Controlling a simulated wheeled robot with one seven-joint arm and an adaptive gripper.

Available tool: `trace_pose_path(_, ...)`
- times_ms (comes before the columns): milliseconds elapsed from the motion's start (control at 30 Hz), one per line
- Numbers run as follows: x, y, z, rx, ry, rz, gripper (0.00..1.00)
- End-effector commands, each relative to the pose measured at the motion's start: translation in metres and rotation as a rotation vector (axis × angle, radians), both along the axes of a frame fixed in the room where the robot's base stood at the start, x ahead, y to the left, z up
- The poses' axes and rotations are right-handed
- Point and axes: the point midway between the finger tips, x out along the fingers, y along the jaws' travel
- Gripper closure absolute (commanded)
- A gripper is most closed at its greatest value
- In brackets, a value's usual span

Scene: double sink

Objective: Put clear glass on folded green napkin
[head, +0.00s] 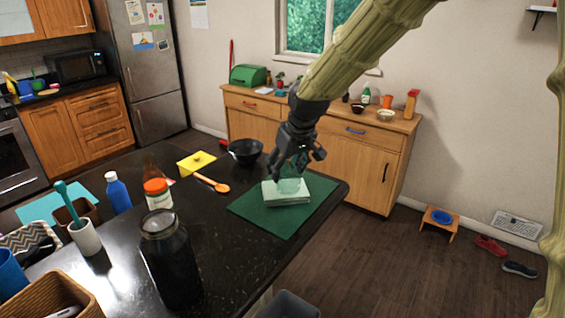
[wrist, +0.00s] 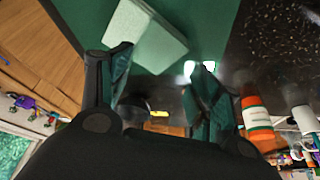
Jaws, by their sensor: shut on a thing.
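The clear glass (head: 288,185) is see-through and faintly green; in the head view it hangs from my gripper (head: 300,160) in front of the napkin. I cannot tell whether its base touches the cloth. The folded green napkin (head: 298,196) is a pale green, layered pad; it also shows in the wrist view (wrist: 143,37). My gripper (wrist: 160,88) is shut on the glass, with its fingers apart around it. In the wrist view the glass is hardly visible, apart from bright glints between the fingers.
The napkin lies on a dark green mat (head: 250,207) near the counter's right edge.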

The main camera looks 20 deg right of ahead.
Motion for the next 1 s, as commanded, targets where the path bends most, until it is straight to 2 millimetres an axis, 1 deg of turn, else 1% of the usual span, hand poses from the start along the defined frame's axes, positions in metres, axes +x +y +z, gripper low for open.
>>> trace_pose_path(33, 0.009, -0.001, 0.002, 0.001, 0.001, 0.000, 0.67)
trace_pose_path(200, 0.036, -0.004, -0.001, 0.001, 0.000, 0.001, 0.67)
trace_pose_path(300, 0.048, -0.006, -0.002, 0.000, 0.000, 0.002, 0.67)
trace_pose_path(400, 0.056, -0.007, -0.003, 0.000, -0.001, 0.002, 0.67)
trace_pose_path(567, 0.061, -0.008, -0.005, 0.000, 0.000, 0.002, 0.67)
trace_pose_path(700, 0.069, -0.010, -0.006, 0.000, 0.000, 0.002, 0.67)
trace_pose_path(900, 0.067, -0.010, -0.031, -0.001, 0.003, 0.003, 0.67)
trace_pose_path(1000, 0.067, -0.010, -0.039, 0.000, 0.001, 0.003, 0.67)
